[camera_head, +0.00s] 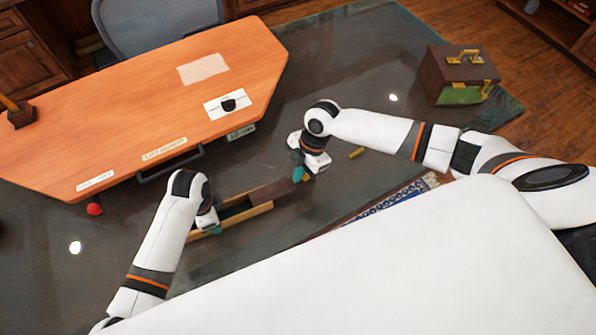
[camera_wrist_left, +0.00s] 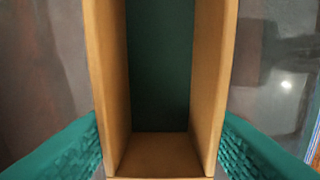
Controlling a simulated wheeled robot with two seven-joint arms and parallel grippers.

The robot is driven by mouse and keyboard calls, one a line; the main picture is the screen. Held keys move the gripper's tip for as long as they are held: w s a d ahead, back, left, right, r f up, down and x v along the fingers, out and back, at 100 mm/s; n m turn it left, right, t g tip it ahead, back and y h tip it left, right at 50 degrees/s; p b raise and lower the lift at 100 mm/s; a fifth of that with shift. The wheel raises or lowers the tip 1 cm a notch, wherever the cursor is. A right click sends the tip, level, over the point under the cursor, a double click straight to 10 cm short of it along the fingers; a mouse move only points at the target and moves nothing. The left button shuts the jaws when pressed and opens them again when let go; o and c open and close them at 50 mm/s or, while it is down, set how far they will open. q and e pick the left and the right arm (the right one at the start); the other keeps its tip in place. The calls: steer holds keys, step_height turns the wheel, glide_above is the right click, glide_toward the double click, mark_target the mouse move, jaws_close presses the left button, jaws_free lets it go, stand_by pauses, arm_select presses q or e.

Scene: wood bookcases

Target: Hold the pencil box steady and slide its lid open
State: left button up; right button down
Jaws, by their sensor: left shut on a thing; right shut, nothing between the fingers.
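The pencil box (camera_head: 262,209) is a long, narrow wooden box with a green inside, lying on the dark glass table. Its brown lid (camera_head: 272,191) is at the right end and sticks out past the box, leaving much of the box open. My left gripper (camera_head: 208,230) is shut on the left part of the box. In the left wrist view its teal fingers flank the wooden walls of the box (camera_wrist_left: 108,80), and the inside looks empty. My right gripper (camera_head: 298,174) is shut and empty at the lid's right end; whether it touches the lid is unclear.
An orange wooden board (camera_head: 130,110) with labels and a black handle (camera_head: 170,163) lies behind the box. A brown and green case (camera_head: 458,75) stands at the back right. A small brass piece (camera_head: 356,153) lies right of my right gripper. A red ball (camera_head: 95,209) is at left.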

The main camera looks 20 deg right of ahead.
mark_target(280, 194)
steer(key=a, duration=0.4)
steer(key=shift+s+a+r, duration=0.1)
steer(key=shift+s+a, duration=0.05)
steer(key=shift+s, duration=0.2)
steer(key=v, duration=1)
steer(key=shift+d, duration=0.2)
arm_select(q)
steer(key=o, duration=1.2)
steer(key=shift+o, duration=0.2)
steer(key=shift+r, duration=0.1)
